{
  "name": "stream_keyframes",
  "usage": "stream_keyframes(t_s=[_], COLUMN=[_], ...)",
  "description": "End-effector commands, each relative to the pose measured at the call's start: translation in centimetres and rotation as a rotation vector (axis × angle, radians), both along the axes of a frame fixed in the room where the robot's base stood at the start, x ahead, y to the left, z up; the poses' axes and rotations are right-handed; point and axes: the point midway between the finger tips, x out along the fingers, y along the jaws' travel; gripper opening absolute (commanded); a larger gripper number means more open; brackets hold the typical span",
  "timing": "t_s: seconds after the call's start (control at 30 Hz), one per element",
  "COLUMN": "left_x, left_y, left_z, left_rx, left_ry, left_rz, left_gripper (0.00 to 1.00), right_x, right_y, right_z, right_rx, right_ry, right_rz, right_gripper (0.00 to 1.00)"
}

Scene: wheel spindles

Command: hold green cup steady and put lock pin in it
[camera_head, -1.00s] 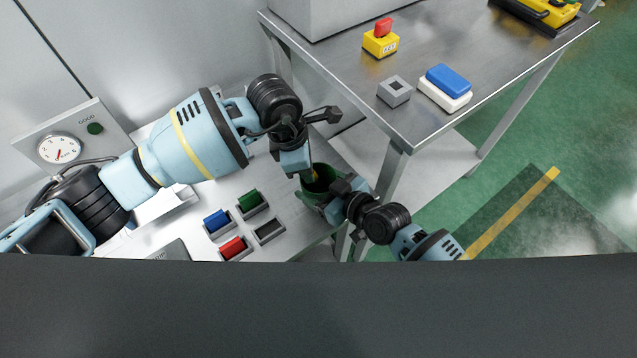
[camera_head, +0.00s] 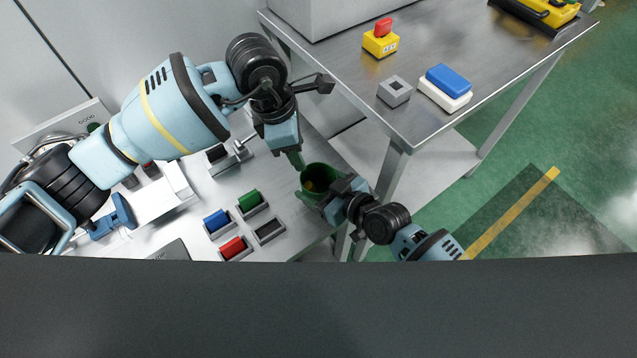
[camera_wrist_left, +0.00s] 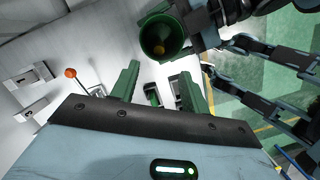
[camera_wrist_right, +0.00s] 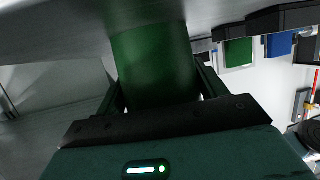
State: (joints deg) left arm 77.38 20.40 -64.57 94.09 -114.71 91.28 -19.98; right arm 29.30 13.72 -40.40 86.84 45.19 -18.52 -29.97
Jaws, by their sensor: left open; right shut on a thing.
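The green cup (camera_head: 309,190) is at the right edge of the light table, and it also shows in the left wrist view (camera_wrist_left: 175,22). My right gripper (camera_head: 334,198) is shut on its side; the right wrist view shows the cup wall (camera_wrist_right: 155,65) between the fingers. A small yellowish thing (camera_wrist_left: 158,48) lies inside the cup, likely the lock pin; its shape is mostly lost in shadow. My left gripper (camera_head: 297,162) is open and empty, just up-left of the cup rim and apart from it; its green fingers show in the left wrist view (camera_wrist_left: 158,88).
Blue (camera_head: 216,221), green (camera_head: 250,200) and red (camera_head: 233,248) blocks sit in grey holders, beside an empty-looking dark holder (camera_head: 268,231). A metal table (camera_head: 440,110) at the right carries a yellow box with a red button (camera_head: 381,40) and a blue-and-white block (camera_head: 446,84).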

Motion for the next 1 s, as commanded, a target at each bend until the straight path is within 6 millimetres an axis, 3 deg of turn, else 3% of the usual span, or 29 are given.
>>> stream_keyframes(t_s=[0.1,0.3,0.9,0.93,1.0], left_x=[0.0,-0.1,-0.1,-0.1,-0.2], left_y=[0.5,1.0,1.1,1.1,1.1], left_z=[2.1,4.2,4.7,4.7,4.7], left_rx=[0.000,0.000,0.000,0.000,0.000], left_ry=[-0.002,0.000,0.001,0.001,0.001], left_rz=[-0.001,0.000,0.000,0.000,0.000], left_gripper=[0.46,0.46,0.46,0.46,0.46], right_x=[0.0,0.0,0.0,0.0,0.0], right_y=[0.0,0.0,0.0,0.0,0.0], right_z=[0.0,0.0,0.0,0.0,0.0], right_rx=[0.000,0.000,0.000,0.000,0.000], right_ry=[0.000,0.000,0.000,0.000,0.000], right_rz=[0.000,0.000,0.000,0.000,0.000], right_gripper=[0.49,0.49,0.49,0.74,0.83])
